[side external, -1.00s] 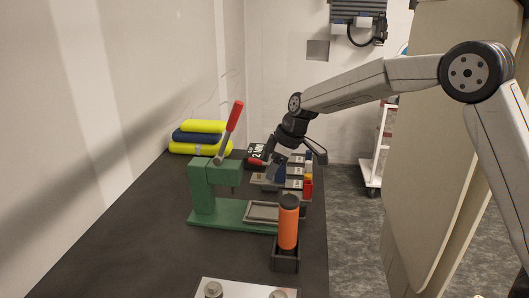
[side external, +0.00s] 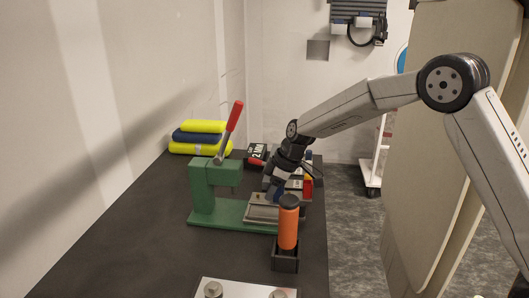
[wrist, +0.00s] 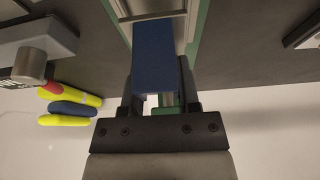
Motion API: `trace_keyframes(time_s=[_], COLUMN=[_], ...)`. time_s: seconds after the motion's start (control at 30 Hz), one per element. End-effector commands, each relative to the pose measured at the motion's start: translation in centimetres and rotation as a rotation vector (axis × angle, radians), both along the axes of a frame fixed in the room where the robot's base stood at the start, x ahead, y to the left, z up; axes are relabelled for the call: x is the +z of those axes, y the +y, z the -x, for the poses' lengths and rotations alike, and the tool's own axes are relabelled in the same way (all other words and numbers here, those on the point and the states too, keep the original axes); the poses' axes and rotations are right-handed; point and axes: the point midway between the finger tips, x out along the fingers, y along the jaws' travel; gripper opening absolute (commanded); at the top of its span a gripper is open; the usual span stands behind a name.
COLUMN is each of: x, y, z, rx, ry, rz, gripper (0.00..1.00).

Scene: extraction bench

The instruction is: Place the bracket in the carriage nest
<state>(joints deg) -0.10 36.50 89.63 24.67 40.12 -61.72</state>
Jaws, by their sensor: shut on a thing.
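The bracket, a blue block (wrist: 155,58), is held between the two dark fingers of my gripper (wrist: 160,95) in the wrist view. In the side view the blue bracket (side external: 275,195) shows small below my gripper (side external: 278,184), partly hidden. The carriage nest, a shallow grey tray (side external: 258,214), sits on the base of the green press. The bracket is over or at the nest's far right part; I cannot tell whether they touch. In the wrist view a grey rimmed surface (wrist: 183,27) lies beyond the bracket.
The green press (side external: 202,187) with its red-handled lever (side external: 235,115) stands left of my gripper. An orange cylinder (side external: 288,228) in a black holder (side external: 285,262) stands in front. Yellow and blue rolls (side external: 200,137) lie at the back. The bench is clear at front left.

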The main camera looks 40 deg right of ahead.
Motion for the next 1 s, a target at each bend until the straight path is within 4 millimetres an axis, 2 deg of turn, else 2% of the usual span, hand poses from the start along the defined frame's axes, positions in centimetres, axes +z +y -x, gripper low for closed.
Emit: trace_keyframes(time_s=[0.13,0.4,0.9,0.93,1.0], x=[-0.7,-3.4,-4.0,-4.0,-4.0], y=[0.0,0.0,0.0,0.0,0.0], z=[0.0,0.0,0.0,0.0,0.0], rx=[-0.001,-0.001,0.000,-0.001,-0.001], ry=[0.000,0.002,-0.001,0.000,0.000], rz=[0.000,0.000,0.001,0.000,0.000], gripper=[0.00,0.00,0.00,0.47,0.69])
